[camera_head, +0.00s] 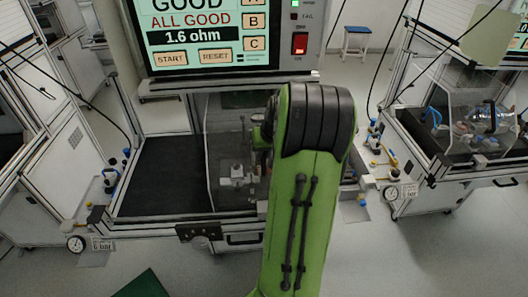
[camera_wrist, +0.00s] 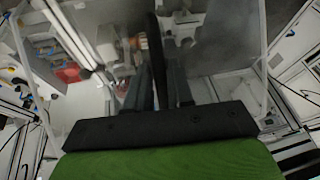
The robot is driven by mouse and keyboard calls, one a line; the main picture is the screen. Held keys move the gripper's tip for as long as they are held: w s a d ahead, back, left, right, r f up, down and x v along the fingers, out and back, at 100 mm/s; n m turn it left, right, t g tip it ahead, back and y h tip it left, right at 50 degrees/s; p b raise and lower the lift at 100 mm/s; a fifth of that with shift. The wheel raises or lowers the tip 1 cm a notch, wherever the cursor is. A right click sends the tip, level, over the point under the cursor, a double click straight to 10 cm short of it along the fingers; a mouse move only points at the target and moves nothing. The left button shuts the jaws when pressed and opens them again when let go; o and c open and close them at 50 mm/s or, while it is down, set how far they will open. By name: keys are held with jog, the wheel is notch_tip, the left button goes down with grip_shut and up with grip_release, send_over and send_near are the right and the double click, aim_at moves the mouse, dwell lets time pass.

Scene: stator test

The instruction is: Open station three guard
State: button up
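The middle station has a clear guard (camera_head: 222,140) over the right part of its dark bed; a small light fixture (camera_head: 238,176) shows through it. My green arm hides the guard's right side, and my gripper is hidden behind it in the head view. In the wrist view my gripper (camera_wrist: 160,85) has two dark fingers standing apart, with a long black bar (camera_wrist: 154,45) seen between them. I cannot tell whether the fingers touch the bar. A clear panel (camera_wrist: 225,40) spreads around the fingers. No station number is readable.
A screen (camera_head: 195,35) above the middle station reads ALL GOOD, 1.6 ohm. The bed's left part (camera_head: 160,175) is bare. Another station (camera_head: 470,135) with a clear guard stands at the right. Gauges (camera_head: 76,243) stick out at the station's front corners. A stool (camera_head: 356,42) stands behind.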

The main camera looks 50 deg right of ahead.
grip_shut()
jog(key=w+a+p, duration=0.2)
jog(key=w+a, duration=2)
jog(key=w, duration=0.3)
jog(key=shift+w+a+p, duration=0.2)
jog(key=shift+w+p, duration=0.1)
jog(key=shift+p, duration=0.05)
jog(key=shift+o, duration=2.2)
grip_release()
jog(key=v, duration=1.5)
jog(key=shift+s+r, duration=0.15)
jog(key=shift+r, duration=0.25)
